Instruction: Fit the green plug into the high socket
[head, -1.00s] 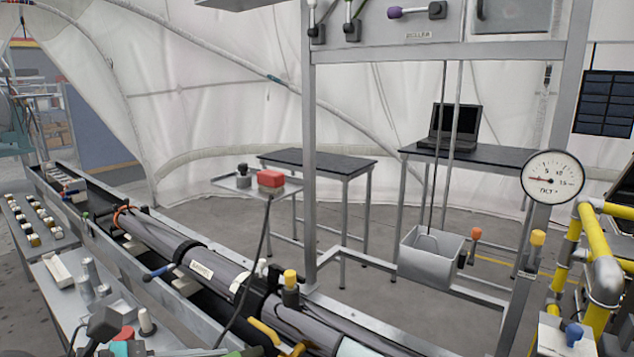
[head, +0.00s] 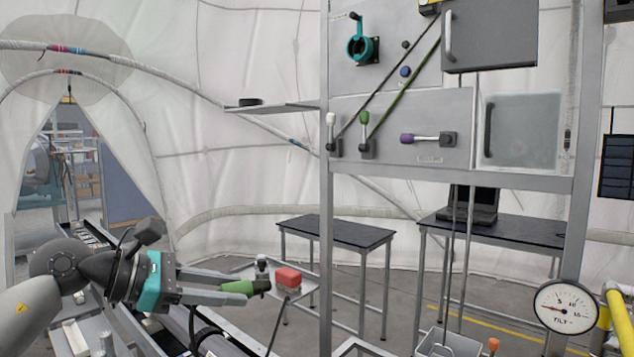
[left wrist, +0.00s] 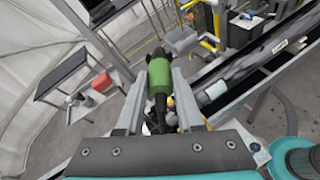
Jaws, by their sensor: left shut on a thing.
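The green plug (head: 262,286) is between the fingers of my left gripper (head: 246,289), which is shut on it and holds it in the air. The plug's dark end points away from the gripper. In the left wrist view the green plug (left wrist: 160,77) sits between both fingertips. A teal-rimmed dark fitting (head: 362,48) is high on the grey panel, above and right of the plug, well apart from it. It may be the high socket, but I cannot tell for sure. My right gripper is not in view.
A metal post (head: 326,200) stands between the plug and the panel's levers. A small shelf (head: 285,106) juts out left of the post. A red block (head: 288,277) on a low tray appears beyond the plug. The long pipe trough (head: 150,325) runs below my arm.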

